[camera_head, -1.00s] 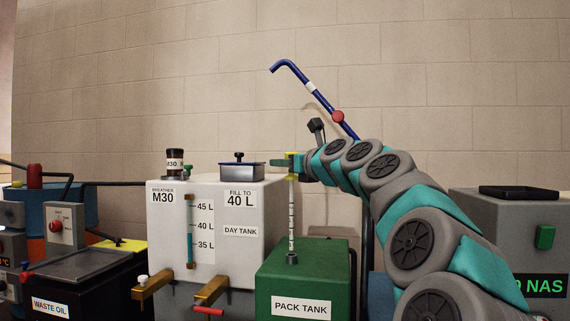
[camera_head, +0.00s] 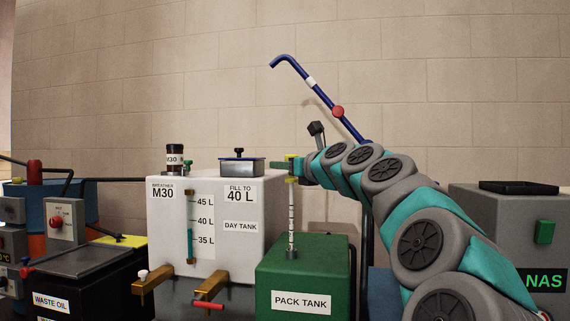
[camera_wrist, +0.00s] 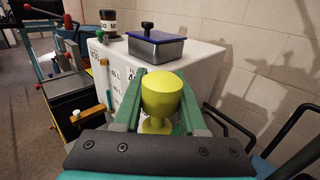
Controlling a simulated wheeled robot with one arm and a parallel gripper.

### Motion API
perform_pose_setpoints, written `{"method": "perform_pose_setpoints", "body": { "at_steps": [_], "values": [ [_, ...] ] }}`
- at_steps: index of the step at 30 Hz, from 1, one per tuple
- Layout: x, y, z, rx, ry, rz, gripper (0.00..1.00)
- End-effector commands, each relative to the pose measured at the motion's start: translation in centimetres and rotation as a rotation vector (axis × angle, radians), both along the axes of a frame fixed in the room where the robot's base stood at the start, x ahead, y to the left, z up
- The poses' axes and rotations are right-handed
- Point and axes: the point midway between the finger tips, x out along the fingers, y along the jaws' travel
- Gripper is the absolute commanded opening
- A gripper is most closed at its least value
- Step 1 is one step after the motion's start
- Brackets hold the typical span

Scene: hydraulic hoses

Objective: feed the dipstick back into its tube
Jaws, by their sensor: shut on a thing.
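The dipstick is a pale marked rod (camera_head: 291,215) with a yellow knob that shows large in the wrist view (camera_wrist: 161,95). My gripper (camera_head: 291,165) is shut on the knob, with one green finger on each side. The rod hangs about upright below the gripper. Its lower end meets the dark tube mouth (camera_head: 291,253) on top of the green pack tank (camera_head: 330,258). How deep the tip sits in the tube is hidden. The wrist view does not show the rod or the tube mouth, which are below the knob.
The white day tank (camera_head: 240,250) stands close on the left, with a lidded metal box (camera_head: 241,167) and a dark-capped jar (camera_head: 174,158) on top. A blue bent pipe with a red knob (camera_head: 338,111) rises behind my arm. A grey cabinet (camera_head: 515,215) stands right.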

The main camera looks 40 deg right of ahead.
Motion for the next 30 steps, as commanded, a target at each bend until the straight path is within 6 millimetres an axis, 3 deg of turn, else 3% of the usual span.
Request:
{"method": "perform_pose_setpoints", "body": {
  "at_steps": [30],
  "values": [
    [0.0,0.0,-2.2,0.000,-0.002,-0.002,0.00]
  ]
}}
